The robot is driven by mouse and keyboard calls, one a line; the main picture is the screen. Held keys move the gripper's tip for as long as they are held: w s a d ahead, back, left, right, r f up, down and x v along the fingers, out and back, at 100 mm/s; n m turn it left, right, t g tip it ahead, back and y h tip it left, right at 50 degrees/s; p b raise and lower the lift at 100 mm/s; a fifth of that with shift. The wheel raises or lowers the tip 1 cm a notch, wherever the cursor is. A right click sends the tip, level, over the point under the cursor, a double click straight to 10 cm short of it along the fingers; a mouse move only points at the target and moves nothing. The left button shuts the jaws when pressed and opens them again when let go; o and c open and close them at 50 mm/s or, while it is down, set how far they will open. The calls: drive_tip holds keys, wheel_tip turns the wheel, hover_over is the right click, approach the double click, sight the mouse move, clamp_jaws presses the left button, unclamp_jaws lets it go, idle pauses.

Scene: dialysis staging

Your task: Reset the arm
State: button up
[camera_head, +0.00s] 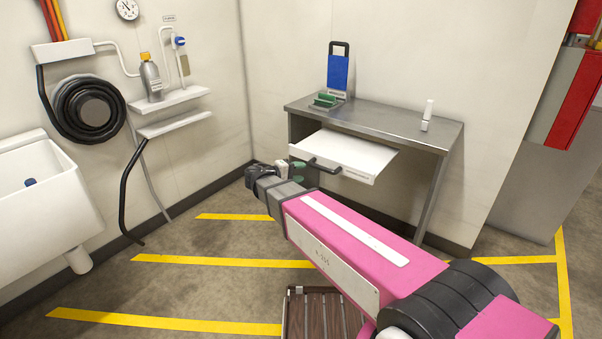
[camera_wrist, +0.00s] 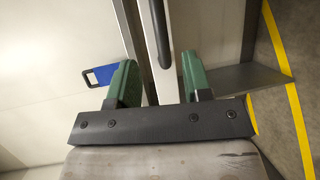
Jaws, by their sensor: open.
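My arm (camera_head: 360,245) is pink and reaches forward from the lower right in the head view. My gripper (camera_head: 290,170) is in front of a steel table, close to its pulled-out white drawer. In the wrist view its two green fingers (camera_wrist: 157,82) are spread apart with nothing between them. The dark drawer handle (camera_wrist: 158,35) shows just beyond the fingertips in the wrist view. I cannot tell from the pictures whether a finger touches the handle.
The white drawer (camera_head: 348,155) sticks out of the steel table (camera_head: 390,122). A white sink (camera_head: 45,215) is at left.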

drive_tip(key=s+d+f+m+g+y, duration=0.3)
drive_tip(key=s+d+f+y, duration=0.4)
drive_tip(key=d, duration=0.3)
drive_tip(key=s+d+f+m+g+y, duration=0.4)
drive_tip(key=s+d+f+g+y, duration=0.1)
drive_tip(key=d, duration=0.6)
wheel_tip(320, 180, down, 3)
drive_tip(key=shift+s+r+y, duration=0.2)
drive_tip(key=shift+s+y, duration=0.7)
drive_tip(key=shift+s, duration=0.15)
